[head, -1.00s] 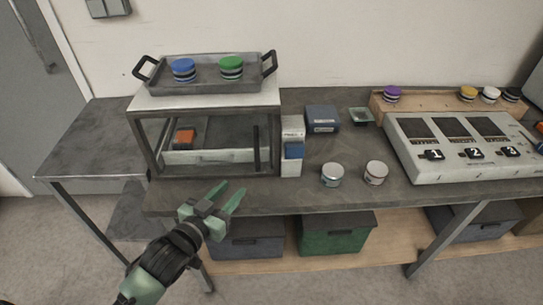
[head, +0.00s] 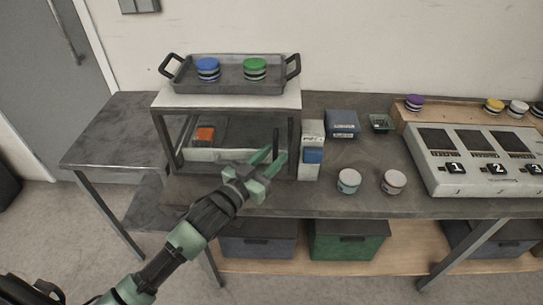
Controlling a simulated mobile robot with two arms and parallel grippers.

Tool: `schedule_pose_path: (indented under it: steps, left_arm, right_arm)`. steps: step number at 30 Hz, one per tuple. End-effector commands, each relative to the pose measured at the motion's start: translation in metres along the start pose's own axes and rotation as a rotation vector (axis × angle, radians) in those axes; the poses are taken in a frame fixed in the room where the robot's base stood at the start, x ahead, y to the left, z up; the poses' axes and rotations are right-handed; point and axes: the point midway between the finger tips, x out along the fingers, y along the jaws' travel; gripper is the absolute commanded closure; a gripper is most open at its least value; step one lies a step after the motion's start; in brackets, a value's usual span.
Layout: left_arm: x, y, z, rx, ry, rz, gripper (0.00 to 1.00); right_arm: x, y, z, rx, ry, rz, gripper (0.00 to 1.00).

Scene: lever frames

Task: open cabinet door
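The cabinet (head: 158,128) is a small grey metal-framed box with a pale top, standing on the bench. Its front looks like a clear door, which appears closed, with a dark upright handle (head: 276,138) near the right side. An orange-red item (head: 205,134) shows inside. My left gripper (head: 274,157) is in front of the lower right of the cabinet, its green fingers apart and pointing at the handle's lower end. The fingers hide that end, and I cannot tell whether they touch it. My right gripper is not in view.
A tray (head: 228,88) with a blue and a green stack sits on the cabinet. A white and blue carton (head: 311,150) stands close to the cabinet's right side. Two jars (head: 348,181) and a numbered panel (head: 470,158) are farther right. The floor in front is clear.

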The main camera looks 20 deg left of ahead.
Motion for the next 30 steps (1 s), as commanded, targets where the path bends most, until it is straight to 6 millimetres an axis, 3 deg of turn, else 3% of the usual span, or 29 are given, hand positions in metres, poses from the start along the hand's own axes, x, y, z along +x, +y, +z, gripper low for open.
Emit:
schedule_pose_path:
  steps: [3,7,8,30]
  left_arm:
    - [-0.0001,0.0,0.0002,0.0,0.0,0.0,0.65]
    - [-0.0003,0.0,0.0002,0.0,0.0,0.0,0.98]
    - [-0.0003,0.0,0.0002,0.0,0.0,0.0,1.0]
    - [-0.0004,0.0001,0.0001,-0.001,0.0,0.0,1.0]
  right_arm:
    - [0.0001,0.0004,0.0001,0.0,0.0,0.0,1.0]
    - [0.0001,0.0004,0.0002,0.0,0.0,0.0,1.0]
    - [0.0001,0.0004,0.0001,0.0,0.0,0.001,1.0]
    - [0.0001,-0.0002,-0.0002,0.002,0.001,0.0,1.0]
